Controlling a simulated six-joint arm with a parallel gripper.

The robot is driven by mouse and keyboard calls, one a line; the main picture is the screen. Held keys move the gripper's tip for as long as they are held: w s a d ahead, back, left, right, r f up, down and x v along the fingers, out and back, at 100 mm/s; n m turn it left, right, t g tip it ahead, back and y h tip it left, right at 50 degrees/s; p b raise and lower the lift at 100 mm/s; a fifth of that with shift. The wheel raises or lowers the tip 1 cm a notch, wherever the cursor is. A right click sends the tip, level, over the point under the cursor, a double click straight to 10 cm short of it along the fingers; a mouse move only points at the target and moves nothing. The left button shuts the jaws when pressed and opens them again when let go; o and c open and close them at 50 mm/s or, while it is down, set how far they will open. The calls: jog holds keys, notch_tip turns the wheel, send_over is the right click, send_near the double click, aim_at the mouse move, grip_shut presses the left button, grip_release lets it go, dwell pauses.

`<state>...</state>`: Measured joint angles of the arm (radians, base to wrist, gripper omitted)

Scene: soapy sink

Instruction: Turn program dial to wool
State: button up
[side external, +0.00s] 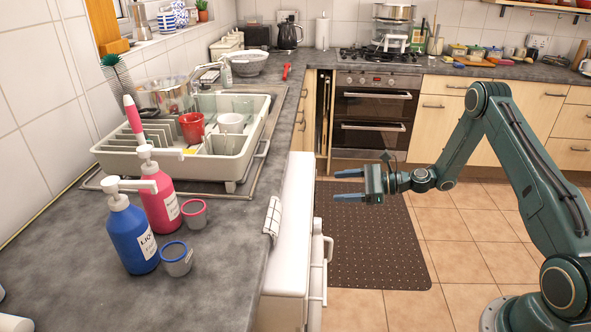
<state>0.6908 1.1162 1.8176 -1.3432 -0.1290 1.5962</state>
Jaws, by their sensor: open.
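My gripper (350,185) is open and empty, with its two blue fingers pointing left. It hangs in the air above the brown floor mat, to the right of a white appliance (292,255) built in under the counter. The appliance's front faces right and is seen nearly edge-on. A white handle-like part (322,255) juts out from its front. No program dial or wool marking can be made out from this angle.
A grey dish rack (130,155) with a red mug (191,127) stands on the counter (215,270). Blue (130,235) and pink (160,195) soap bottles stand nearer. The floor mat (375,250) is clear. An oven (375,115) stands behind.

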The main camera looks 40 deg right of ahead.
aim_at(317, 226)
jog(key=s+d+f+m+g+y, duration=0.2)
jog(key=s+d+f+m, duration=0.4)
jog(key=f+m, duration=0.3)
jog(key=shift+d+m+g, duration=0.2)
jog(key=shift+m+g, duration=0.3)
jog(key=shift+g, duration=0.4)
jog(key=shift+w+a+f, duration=0.1)
jog(key=x, duration=1.3)
jog(key=shift+w+a, duration=0.15)
jog(key=shift+a, duration=0.15)
jog(key=c, duration=1)
